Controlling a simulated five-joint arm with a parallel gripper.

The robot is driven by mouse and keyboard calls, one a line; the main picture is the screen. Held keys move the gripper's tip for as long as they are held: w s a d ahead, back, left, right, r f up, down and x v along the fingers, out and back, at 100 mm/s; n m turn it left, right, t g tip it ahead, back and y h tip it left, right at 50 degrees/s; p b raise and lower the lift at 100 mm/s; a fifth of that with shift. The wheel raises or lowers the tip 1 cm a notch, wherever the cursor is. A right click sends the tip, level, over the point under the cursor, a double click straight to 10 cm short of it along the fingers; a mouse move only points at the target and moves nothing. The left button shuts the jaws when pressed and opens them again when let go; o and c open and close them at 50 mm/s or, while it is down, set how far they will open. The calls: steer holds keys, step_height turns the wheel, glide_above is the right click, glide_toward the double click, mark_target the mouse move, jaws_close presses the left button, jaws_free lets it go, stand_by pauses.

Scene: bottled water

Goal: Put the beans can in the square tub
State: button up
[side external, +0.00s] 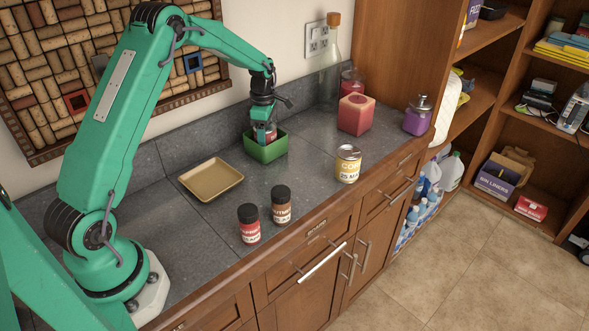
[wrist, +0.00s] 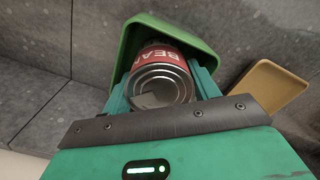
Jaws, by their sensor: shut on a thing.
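The beans can (wrist: 160,80) has a red label with pale letters and a bare metal end. In the wrist view it sits between the two fingers of my gripper (wrist: 163,90), which is shut on it. The green square tub (wrist: 150,24) is around and beyond the can in that view. In the side view my gripper (side external: 264,130) points down at the tub (side external: 266,151), and the can (side external: 269,131) shows at its rim, partly in the opening. The can's lower part is hidden by the tub's wall, so I cannot tell whether it touches the floor.
A tan square tray (side external: 211,179) lies left of the tub. Two dark-capped spice jars, one red-labelled (side external: 248,224) and one brown (side external: 281,205), stand near the front edge.

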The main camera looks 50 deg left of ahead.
steer(key=o, duration=0.9)
steer(key=shift+f, duration=0.15)
step_height(320, 180, up, 12)
steer(key=shift+r, duration=0.2)
stand_by(0.5)
